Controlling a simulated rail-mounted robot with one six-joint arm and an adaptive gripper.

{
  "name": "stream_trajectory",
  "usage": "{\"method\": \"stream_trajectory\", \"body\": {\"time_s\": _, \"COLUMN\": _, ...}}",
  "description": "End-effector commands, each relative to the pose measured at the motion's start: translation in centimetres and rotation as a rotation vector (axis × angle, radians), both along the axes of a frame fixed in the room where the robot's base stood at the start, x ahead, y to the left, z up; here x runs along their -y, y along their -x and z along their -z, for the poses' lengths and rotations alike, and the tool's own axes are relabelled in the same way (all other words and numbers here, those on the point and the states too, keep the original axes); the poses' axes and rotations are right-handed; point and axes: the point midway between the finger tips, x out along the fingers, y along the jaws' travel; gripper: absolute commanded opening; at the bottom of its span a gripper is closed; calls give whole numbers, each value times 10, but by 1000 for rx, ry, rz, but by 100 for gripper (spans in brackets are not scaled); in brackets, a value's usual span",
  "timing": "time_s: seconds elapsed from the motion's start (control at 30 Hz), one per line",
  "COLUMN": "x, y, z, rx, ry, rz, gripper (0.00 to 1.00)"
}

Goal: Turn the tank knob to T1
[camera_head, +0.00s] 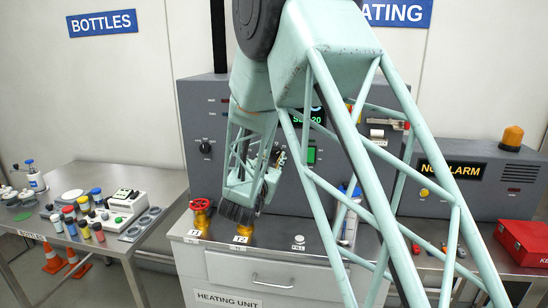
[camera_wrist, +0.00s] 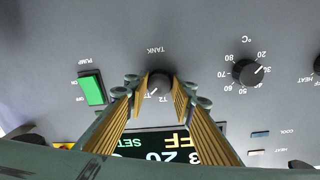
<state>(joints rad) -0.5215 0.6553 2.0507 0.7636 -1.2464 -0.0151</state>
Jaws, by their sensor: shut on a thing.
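The wrist view is upside down. The tank knob (camera_wrist: 159,82) is a dark round knob on the grey panel under the label TANK. My gripper (camera_wrist: 157,90) is shut on it, with one finger on each side. The knob's light mark appears to point down-left in the picture, towards the T2 side. In the head view my arm hides the knob.
In the wrist view a green pump switch (camera_wrist: 91,87) is left of the knob and a temperature dial (camera_wrist: 247,72) is right. A lit display (camera_wrist: 158,145) lies beyond my fingers. In the head view, a red valve (camera_head: 201,205) stands on the cabinet (camera_head: 285,245) below the panel.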

Motion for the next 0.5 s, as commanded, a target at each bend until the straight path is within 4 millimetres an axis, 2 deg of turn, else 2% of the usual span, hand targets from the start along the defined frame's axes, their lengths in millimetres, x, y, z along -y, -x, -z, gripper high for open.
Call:
{"method": "stream_trajectory", "body": {"time_s": 0.27, "x": 0, "y": 0, "z": 0, "rx": -4, "ry": 44, "rz": 0, "gripper": 12}}
{"method": "stream_trajectory", "body": {"time_s": 0.5, "x": 0, "y": 0, "z": 1, "rx": -18, "ry": 157, "rz": -1, "gripper": 12}}
